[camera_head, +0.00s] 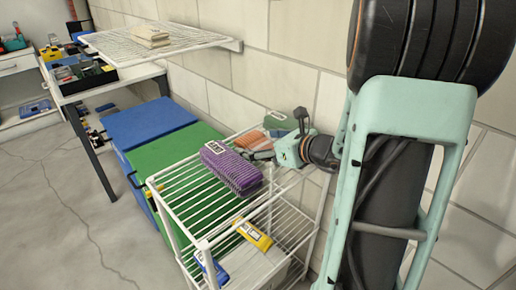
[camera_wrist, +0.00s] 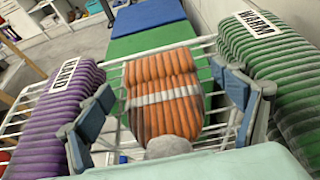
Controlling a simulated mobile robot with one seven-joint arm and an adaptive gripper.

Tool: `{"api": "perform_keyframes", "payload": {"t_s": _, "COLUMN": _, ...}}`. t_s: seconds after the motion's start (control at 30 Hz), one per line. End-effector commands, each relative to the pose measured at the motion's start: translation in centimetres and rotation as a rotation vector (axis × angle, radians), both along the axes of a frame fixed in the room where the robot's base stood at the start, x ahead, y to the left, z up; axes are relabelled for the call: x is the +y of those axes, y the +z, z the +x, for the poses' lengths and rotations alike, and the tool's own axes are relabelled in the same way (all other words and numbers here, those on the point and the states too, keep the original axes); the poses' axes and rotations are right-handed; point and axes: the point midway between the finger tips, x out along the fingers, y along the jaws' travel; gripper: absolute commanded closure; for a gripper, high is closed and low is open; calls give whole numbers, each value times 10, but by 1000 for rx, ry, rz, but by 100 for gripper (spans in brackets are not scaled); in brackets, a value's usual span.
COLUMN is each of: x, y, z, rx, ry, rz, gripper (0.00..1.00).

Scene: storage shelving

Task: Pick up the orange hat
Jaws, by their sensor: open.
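The orange hat (camera_wrist: 165,72), ribbed with a pale band across it, lies on the white wire shelf in the middle of the wrist view. In the head view the orange hat (camera_head: 249,141) shows behind the purple hat, partly hidden by my gripper (camera_head: 263,150). In the wrist view my gripper (camera_wrist: 166,108) is open, with one finger on each side of the orange hat's near part. I cannot tell whether the fingers touch it. Nothing is held.
A purple hat (camera_wrist: 55,110) with a white label lies close on the left, and a green hat (camera_wrist: 272,62) close on the right. A yellow item (camera_head: 253,235) sits lower on the wire rack (camera_head: 165,205). Blue and green boxes (camera_head: 150,122) stand beyond the rack, near the wall.

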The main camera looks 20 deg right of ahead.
Motion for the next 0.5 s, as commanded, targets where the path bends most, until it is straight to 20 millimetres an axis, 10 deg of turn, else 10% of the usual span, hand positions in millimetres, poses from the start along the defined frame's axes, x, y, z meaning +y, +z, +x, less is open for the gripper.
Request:
{"api": "perform_keyframes", "payload": {"t_s": 0.2, "x": 0, "y": 0, "z": 1, "rx": 0, "ry": 0, "rz": 0, "gripper": 13}}
{"api": "perform_keyframes", "payload": {"t_s": 0.5, "x": 0, "y": 0, "z": 1, "rx": 0, "ry": 0, "rz": -1, "gripper": 45}}
